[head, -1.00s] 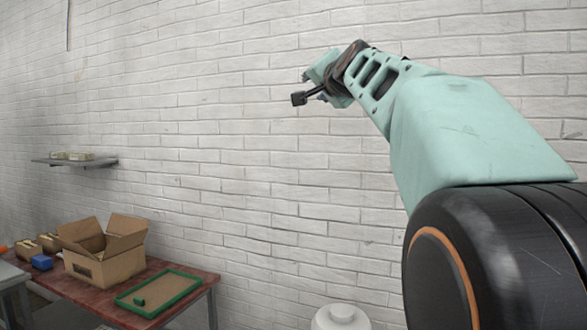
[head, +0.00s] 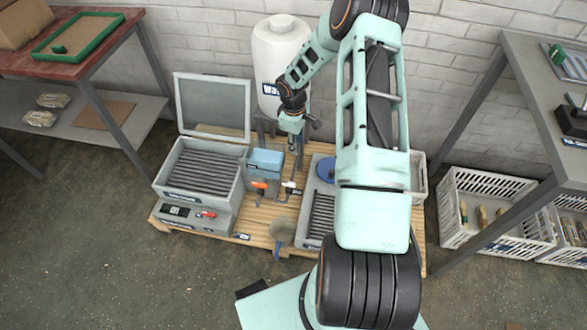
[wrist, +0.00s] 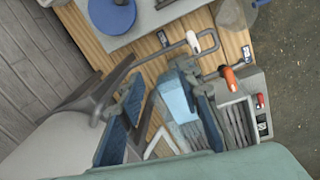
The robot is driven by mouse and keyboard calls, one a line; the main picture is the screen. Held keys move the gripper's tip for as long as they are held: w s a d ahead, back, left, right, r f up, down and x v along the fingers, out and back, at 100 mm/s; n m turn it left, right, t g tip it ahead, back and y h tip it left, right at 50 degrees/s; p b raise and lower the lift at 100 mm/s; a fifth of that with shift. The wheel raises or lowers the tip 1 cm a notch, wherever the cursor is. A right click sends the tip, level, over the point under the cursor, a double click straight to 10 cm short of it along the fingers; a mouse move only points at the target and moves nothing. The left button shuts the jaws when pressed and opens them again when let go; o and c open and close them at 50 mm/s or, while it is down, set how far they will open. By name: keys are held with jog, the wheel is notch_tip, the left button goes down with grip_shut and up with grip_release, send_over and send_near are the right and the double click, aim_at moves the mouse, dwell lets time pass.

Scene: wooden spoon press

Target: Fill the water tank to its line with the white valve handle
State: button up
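The white valve handle (head: 291,186) sits on a pipe on the pallet, right of an orange handle (head: 258,185). It also shows in the wrist view (wrist: 206,36), beyond the fingers, near the top. A light blue box-shaped tank (head: 265,160) stands behind the handles; part of it shows in the wrist view (wrist: 174,94). A large white barrel (head: 280,50) with a partly hidden label stands behind. My gripper (head: 295,138) hangs in front of the barrel, above the pipes. Its fingers (wrist: 163,118) are apart and empty, not touching the white handle. No water level or line is readable.
A grey machine with an open lid (head: 195,170) stands left on the wooden pallet (head: 262,212). A machine with a blue disc (head: 323,170) is right, partly behind my arm. Crates (head: 495,212) and a table stand further right. Floor in front is open.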

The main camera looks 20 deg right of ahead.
jog(key=n+y, duration=0.1)
jog(key=n, duration=0.1)
send_over(293, 184)
notch_tip(293, 184, down, 6)
jog(key=shift+g, duration=0.4)
notch_tip(293, 184, down, 11)
jog(key=b, duration=0.3)
jog(key=shift+w+b, duration=0.15)
jog(key=shift+b, duration=0.15)
grip_shut()
